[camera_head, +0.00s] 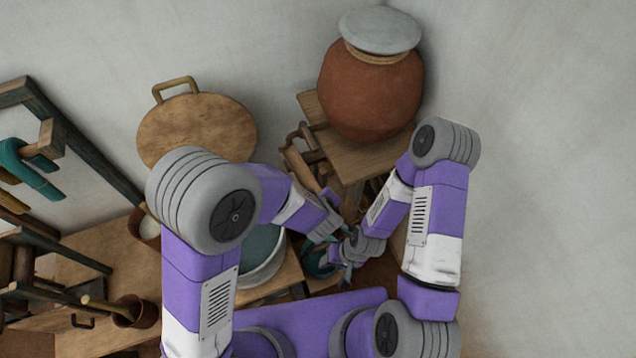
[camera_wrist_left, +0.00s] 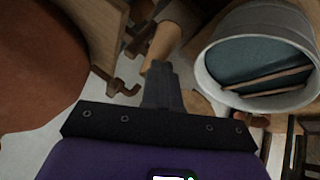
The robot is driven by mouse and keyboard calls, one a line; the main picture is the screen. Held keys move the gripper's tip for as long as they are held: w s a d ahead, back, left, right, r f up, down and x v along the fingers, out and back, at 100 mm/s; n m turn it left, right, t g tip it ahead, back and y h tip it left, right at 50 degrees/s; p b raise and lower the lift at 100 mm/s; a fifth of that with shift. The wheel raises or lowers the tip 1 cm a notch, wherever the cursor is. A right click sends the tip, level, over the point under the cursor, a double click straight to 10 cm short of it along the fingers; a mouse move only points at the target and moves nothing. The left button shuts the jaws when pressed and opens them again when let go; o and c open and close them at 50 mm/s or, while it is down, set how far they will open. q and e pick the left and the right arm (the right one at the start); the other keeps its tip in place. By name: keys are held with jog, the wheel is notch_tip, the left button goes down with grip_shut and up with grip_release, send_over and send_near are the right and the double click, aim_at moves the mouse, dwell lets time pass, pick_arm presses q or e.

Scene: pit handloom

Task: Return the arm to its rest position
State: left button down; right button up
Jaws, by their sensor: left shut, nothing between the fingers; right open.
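My left arm comes in from the left in the head view, and its gripper (camera_head: 328,228) is near the middle, beside the white basin. In the left wrist view the fingers of the left gripper (camera_wrist_left: 164,75) are together with nothing between them. My right arm reaches in from the right, and its gripper (camera_head: 340,256) is close to the left one, low in front of the wooden stand. The right gripper is open; its fingers are small and partly hidden in the head view. I cannot tell whether the two grippers touch.
A white basin (camera_head: 268,278) with teal contents stands beside the left forearm; it also shows in the left wrist view (camera_wrist_left: 206,82). A lidded clay jar (camera_head: 368,95) sits on a wooden stand (camera_head: 358,160). A round wooden board (camera_head: 200,125) leans on the wall. Loom beams (camera_head: 90,165) are at left.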

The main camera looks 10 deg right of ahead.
pick_arm(q)
jog(key=shift+f, duration=0.1)
jog(key=s+a+f+m+g+b, duration=0.1)
jog(key=a+f+m+g+b, duration=0.2)
jog(key=a+f, duration=0.85)
jog(key=s+a+f+m+g+h+b, duration=0.1)
jog(key=s+a+f+g+h+b, duration=0.1)
jog(key=s+a+f, duration=0.4)
jog(key=s+f+g+b, duration=0.1)
jog(key=s+f+b, duration=0.1)
jog(key=s+f, duration=0.3)
notch_tip(320, 180, down, 2)
jog(key=shift+s+f+g+h, duration=0.1)
jog(key=shift+s+g+h, duration=0.15)
jog(key=shift+g+h, duration=0.15)
pick_arm(e)
notch_tip(320, 180, down, 7)
jog(key=shift+f, duration=0.1)
jog(key=shift+c, duration=0.5)
jog(key=shift+s, duration=0.1)
